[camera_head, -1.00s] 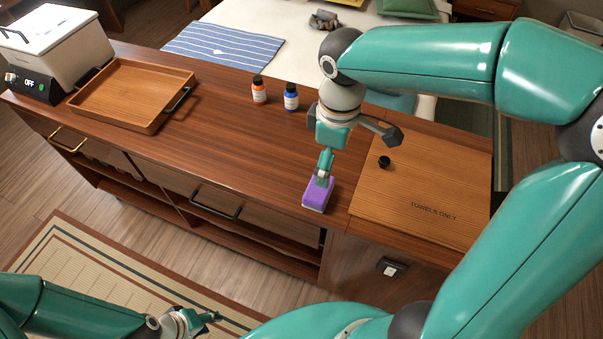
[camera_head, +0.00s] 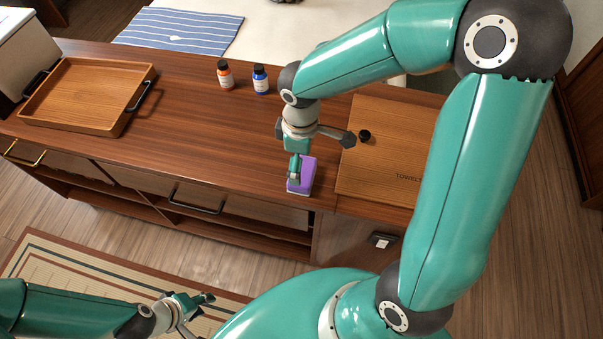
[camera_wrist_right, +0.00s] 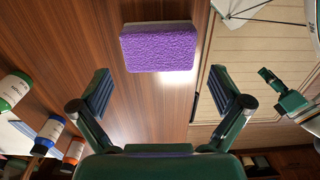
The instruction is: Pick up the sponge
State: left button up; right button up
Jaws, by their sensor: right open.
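The purple sponge (camera_head: 309,174) lies on the wooden counter near its front edge, left of the towels panel. A pale layer shows along its lower edge. My right gripper (camera_head: 297,172) is over it from above, and a finger covers its left part in the head view. In the right wrist view the sponge (camera_wrist_right: 160,47) is ahead of the open fingers (camera_wrist_right: 159,75), in the gap between them and not gripped. I cannot tell how far the tips are above the counter. My left gripper (camera_head: 197,312) is open and empty, low over the floor side.
A wooden tray (camera_head: 75,92) is at the counter's left. An orange-labelled bottle (camera_head: 225,77) and a blue bottle (camera_head: 261,81) stand behind the sponge. The counter's middle is clear.

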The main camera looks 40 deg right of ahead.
aim_at(302, 171)
jog(key=shift+d+f, duration=0.15)
jog(key=shift+f, duration=2.5)
jog(key=c, duration=0.6)
jog(key=shift+o, duration=0.2)
jog(key=shift+r, duration=0.1)
notch_tip(302, 171, up, 20)
jog(key=p, duration=0.1)
